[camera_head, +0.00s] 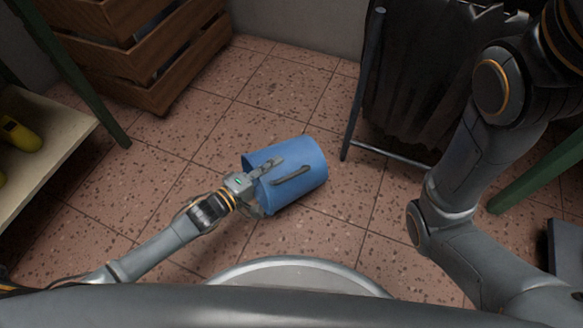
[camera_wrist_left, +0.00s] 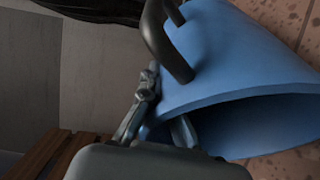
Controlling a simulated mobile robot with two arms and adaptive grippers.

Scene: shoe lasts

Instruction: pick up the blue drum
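The blue drum (camera_head: 300,166) is at the middle of the tiled floor in the head view, tilted on its side with its open end toward the left. My left gripper (camera_head: 264,172) is at the open end, with one finger along the outside of the wall. In the left wrist view the drum (camera_wrist_left: 235,55) fills the upper right, and my left gripper (camera_wrist_left: 160,115) straddles the rim, its other finger partly hidden in the opening. It appears shut on the wall. Whether the drum touches the floor is unclear. My right gripper is out of view.
Stacked wooden crates (camera_head: 165,58) stand at the back left. A shelf (camera_head: 50,140) with yellow shoe lasts (camera_head: 20,134) is at the left. A dark metal frame (camera_head: 362,85) with hanging dark material (camera_head: 425,75) stands behind right. Floor around the drum is clear.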

